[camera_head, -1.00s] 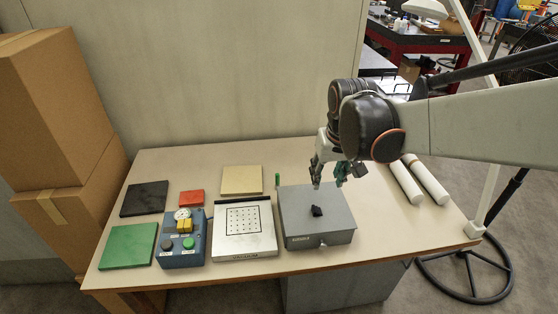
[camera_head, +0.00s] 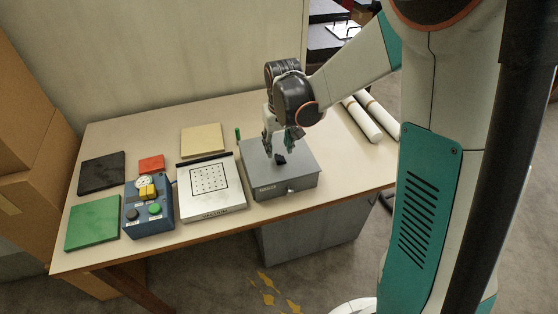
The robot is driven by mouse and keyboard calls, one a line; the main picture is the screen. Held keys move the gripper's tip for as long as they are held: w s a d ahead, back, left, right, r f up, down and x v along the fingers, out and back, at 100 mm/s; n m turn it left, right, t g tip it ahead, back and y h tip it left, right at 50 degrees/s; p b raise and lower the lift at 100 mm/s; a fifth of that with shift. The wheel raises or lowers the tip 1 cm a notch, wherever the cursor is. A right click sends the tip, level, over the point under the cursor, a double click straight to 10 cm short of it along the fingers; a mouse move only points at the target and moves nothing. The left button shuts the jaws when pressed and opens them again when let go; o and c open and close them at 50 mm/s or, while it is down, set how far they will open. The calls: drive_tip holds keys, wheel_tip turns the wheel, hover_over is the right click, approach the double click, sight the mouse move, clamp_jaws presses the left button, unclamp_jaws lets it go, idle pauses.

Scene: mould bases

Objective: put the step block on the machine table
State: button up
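A small dark block (camera_head: 280,159), which looks like the step block, sits on top of the grey box (camera_head: 298,170). My gripper (camera_head: 280,149) is just above and behind the block, pointing down. Its two fingers are apart, with nothing visible between them. I cannot tell whether a finger touches the block. A silver plate with a dotted square (camera_head: 219,201), possibly the machine table, lies just left of the grey box; its dotted top is bare.
A blue control box with a gauge and buttons (camera_head: 151,221) stands left of the plate. Green (camera_head: 92,222), black (camera_head: 101,172), red (camera_head: 151,163) and beige (camera_head: 202,139) slabs lie around it. White rolls (camera_head: 361,119) lie at the right. Cardboard boxes (camera_head: 30,190) stand at the left.

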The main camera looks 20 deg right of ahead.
sight(279, 157)
drive_tip(key=shift+w+d+f+b, duration=0.15)
drive_tip(key=shift+f+b, duration=0.1)
drive_tip(key=shift+f, duration=0.65)
drive_tip(key=shift+w+f+b, duration=0.1)
drive_tip(key=shift+f+b, duration=0.1)
drive_tip(key=shift+f, duration=0.7)
drive_tip(key=shift+w+d+f+b, duration=0.15)
drive_tip(key=shift+f+b, duration=0.1)
drive_tip(key=shift+f, duration=0.65)
drive_tip(key=shift+a, duration=0.1)
drive_tip(key=shift+c, duration=0.2)
clamp_jaws()
